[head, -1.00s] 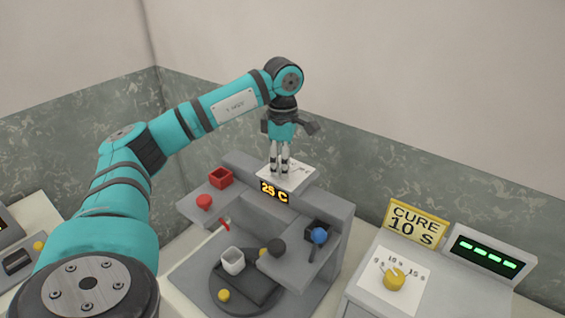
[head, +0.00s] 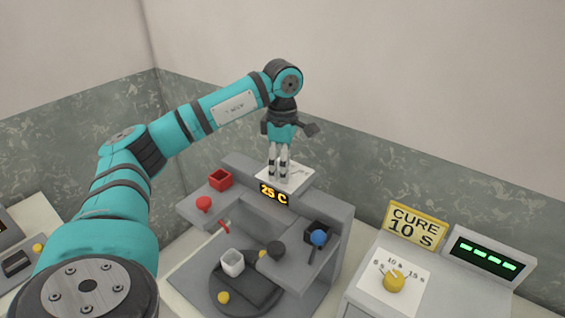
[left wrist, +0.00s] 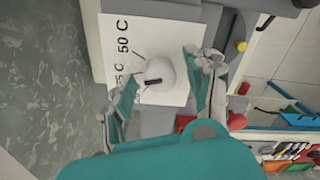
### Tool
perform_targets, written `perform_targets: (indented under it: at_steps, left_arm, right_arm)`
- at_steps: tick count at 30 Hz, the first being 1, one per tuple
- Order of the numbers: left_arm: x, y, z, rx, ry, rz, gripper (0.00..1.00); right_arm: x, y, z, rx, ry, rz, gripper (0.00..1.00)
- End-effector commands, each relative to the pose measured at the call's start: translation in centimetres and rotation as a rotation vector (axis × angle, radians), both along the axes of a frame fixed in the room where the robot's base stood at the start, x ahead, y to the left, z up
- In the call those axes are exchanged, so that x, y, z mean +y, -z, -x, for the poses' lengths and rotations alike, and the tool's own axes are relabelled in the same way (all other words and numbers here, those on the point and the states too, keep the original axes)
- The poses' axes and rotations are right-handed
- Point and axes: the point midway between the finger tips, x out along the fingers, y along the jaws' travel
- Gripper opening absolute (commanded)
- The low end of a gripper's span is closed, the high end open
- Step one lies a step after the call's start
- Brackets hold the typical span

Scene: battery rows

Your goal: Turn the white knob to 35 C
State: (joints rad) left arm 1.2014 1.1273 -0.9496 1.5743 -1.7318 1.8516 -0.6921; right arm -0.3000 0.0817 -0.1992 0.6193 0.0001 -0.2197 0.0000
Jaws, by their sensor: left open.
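The white knob (left wrist: 160,74) sits on a white dial card (left wrist: 178,33) in the left wrist view, with a dark pointer mark toward the left. The card shows "50 C" and a partly covered label ending in "5 C". My left gripper (head: 278,176) points down over the card (head: 301,176) on top of the grey machine in the head view, where its fingers hide the knob. It is open, and in the left wrist view its fingers stand on either side of the knob, apart from it. The display (head: 274,194) appears to read 25 C. My right gripper is not in view.
At right stand a yellow knob (head: 394,281), a "CURE 10 S" sign (head: 416,224) and a green-lit display (head: 488,255).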

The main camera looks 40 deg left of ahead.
Motion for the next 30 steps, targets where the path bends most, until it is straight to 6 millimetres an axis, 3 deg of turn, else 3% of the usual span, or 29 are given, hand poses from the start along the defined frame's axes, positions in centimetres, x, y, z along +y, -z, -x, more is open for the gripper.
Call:
perform_targets:
  at_steps: [5,13,18,30]
  left_arm:
    - [0.0,-1.2,-0.1,-0.002,0.0,0.0,0.55]
    - [0.0,-7.3,-0.1,-0.008,0.0,0.0,0.55]
    - [0.0,-9.7,-0.1,-0.005,-0.001,-0.001,0.55]
    - [0.0,-12.0,0.0,-0.001,0.0,0.0,0.55]
  right_arm:
    - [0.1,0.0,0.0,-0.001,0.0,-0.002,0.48]
    - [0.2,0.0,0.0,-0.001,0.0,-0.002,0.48]
    - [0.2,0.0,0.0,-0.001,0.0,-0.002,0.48]
    - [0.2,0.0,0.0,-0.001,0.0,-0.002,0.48]
